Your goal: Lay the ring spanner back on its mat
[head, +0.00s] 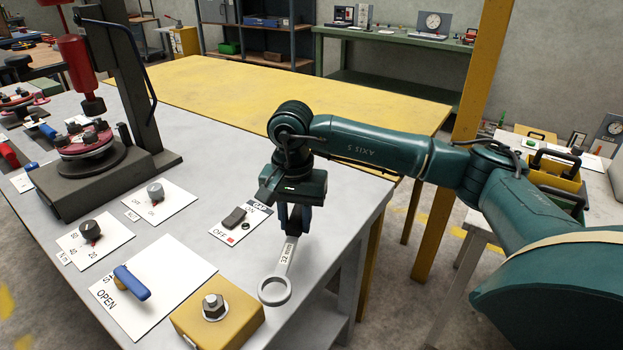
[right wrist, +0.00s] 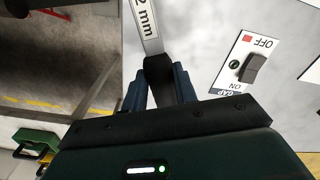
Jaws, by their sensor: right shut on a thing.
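The ring spanner (head: 285,262) is a grey metal wrench with a "32 mm" label, its ring end towards the viewer, close to the bench's right edge. My right gripper (head: 292,220) is shut on its far end, pointing down. In the right wrist view the spanner's labelled shank (right wrist: 146,22) runs up out of the picture from between the blue fingers (right wrist: 160,88). Whether the spanner touches the bench, I cannot tell. I cannot make out a mat for it. My left gripper is not in view.
A yellow block with a hex nut (head: 214,308) stands just left of the ring. A switch panel (head: 240,222) lies left of my gripper. A blue-handled valve panel (head: 132,288) and dial panels are further left. A yellow table (head: 250,85) stands behind.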

